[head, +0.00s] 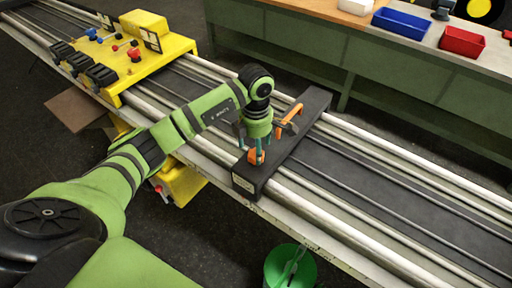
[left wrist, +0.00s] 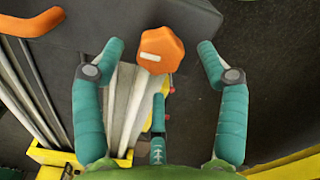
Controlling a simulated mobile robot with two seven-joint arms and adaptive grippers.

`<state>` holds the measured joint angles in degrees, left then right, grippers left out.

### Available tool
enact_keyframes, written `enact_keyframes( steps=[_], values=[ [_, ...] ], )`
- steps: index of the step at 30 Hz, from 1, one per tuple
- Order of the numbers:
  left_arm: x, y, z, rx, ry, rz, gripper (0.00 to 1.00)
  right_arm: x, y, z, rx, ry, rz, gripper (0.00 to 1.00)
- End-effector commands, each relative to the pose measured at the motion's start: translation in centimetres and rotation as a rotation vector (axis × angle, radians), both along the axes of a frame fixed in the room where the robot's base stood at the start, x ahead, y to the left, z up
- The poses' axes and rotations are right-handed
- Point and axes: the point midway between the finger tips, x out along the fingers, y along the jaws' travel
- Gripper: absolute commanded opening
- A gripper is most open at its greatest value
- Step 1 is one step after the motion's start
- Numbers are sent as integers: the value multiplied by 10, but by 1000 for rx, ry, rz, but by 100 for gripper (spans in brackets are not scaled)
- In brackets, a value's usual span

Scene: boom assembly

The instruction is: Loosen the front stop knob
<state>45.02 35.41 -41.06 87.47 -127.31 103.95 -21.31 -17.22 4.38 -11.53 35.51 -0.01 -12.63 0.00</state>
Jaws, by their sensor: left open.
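The front stop knob (head: 256,158) is an orange lobed knob at the near end of a black stop block (head: 301,140) lying across the rails. In the left wrist view the knob (left wrist: 161,50) shows a small white mark and sits between the teal fingertips. My left gripper (head: 258,146) comes down over the knob from above. Its fingers are open, with a visible gap on each side of the knob in the left wrist view (left wrist: 162,56). The fingertips partly hide the knob in the head view. My right gripper is not in view.
An orange handle (head: 291,114) stands on the block close behind the gripper. A yellow carriage (head: 150,62) with black, red and blue knobs is at the upper left. A green bucket (head: 290,268) is below the near rail. The rails to the right are clear.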

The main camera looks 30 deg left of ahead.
Motion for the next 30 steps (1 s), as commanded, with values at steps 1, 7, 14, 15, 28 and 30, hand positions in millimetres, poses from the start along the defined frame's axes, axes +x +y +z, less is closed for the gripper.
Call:
enact_keyframes(
  steps=[1,7,14,15,28,30],
  values=[
    [-1,-1,-5,-1,5,0,74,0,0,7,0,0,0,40],
    [0,-1,-23,-2,1,-1,74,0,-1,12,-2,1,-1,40],
    [0,-1,-26,-2,-2,-2,74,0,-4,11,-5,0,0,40],
    [0,-1,-26,-2,-2,-2,74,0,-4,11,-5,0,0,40],
    [0,-1,-27,-2,0,6,17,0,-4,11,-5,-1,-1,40],
    [0,-1,-27,-2,0,18,17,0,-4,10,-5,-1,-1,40]
  ],
)
